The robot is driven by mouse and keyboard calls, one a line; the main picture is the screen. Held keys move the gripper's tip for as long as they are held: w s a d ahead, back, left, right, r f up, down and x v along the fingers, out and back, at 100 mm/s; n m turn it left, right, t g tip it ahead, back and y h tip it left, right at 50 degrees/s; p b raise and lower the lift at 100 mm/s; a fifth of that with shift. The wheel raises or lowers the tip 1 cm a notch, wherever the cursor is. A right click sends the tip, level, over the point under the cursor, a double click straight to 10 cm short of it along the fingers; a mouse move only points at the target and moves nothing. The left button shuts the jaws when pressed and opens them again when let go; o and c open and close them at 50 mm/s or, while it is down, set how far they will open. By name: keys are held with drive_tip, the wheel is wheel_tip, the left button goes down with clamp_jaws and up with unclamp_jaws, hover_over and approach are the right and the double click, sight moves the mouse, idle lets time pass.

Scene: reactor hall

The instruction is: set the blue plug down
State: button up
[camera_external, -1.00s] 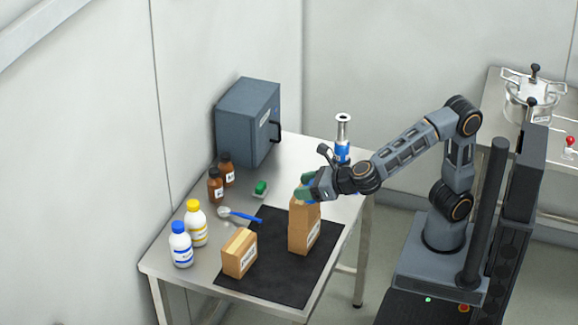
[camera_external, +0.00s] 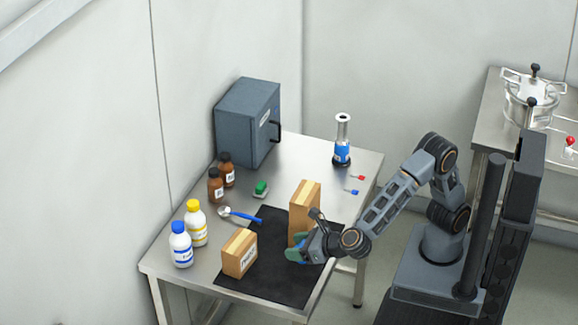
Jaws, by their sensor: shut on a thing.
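My gripper (camera_external: 294,254) is low over the black mat (camera_external: 262,283), in front of the tall cardboard box (camera_external: 304,200). Its greenish fingers are shut on the blue plug (camera_external: 303,262), of which only a small blue patch shows; the fingers hide the rest. I cannot tell whether the plug touches the mat. A small blue piece (camera_external: 352,192) and a small red piece (camera_external: 359,177) lie on the steel table at the right, apart from my gripper.
A smaller carton (camera_external: 239,254) stands left on the mat. White bottles (camera_external: 181,245), brown bottles (camera_external: 227,170), a blue-handled scoop (camera_external: 242,215), a green block (camera_external: 261,188), a grey cabinet (camera_external: 247,120) and a metal column with a blue band (camera_external: 342,140) stand around. The front mat is clear.

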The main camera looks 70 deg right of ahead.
drive_tip(key=w+f, duration=0.1)
drive_tip(key=w+a+f, duration=0.1)
drive_tip(key=f, duration=0.1)
drive_tip(key=w+a+f, duration=0.1)
drive_tip(key=f, duration=0.1)
drive_tip(key=shift+a+f, duration=0.1)
drive_tip(key=shift+a, duration=0.15)
drive_tip(key=shift+a+f+b, duration=0.1)
drive_tip(key=shift+f+b, duration=0.25)
drive_tip(key=shift+f, duration=1.15)
drive_tip(key=shift+f, duration=0.1)
drive_tip(key=shift+f, duration=0.1)
drive_tip(key=o, duration=0.9)
drive_tip(key=shift+r, duration=0.3)
drive_tip(key=v, duration=1.2)
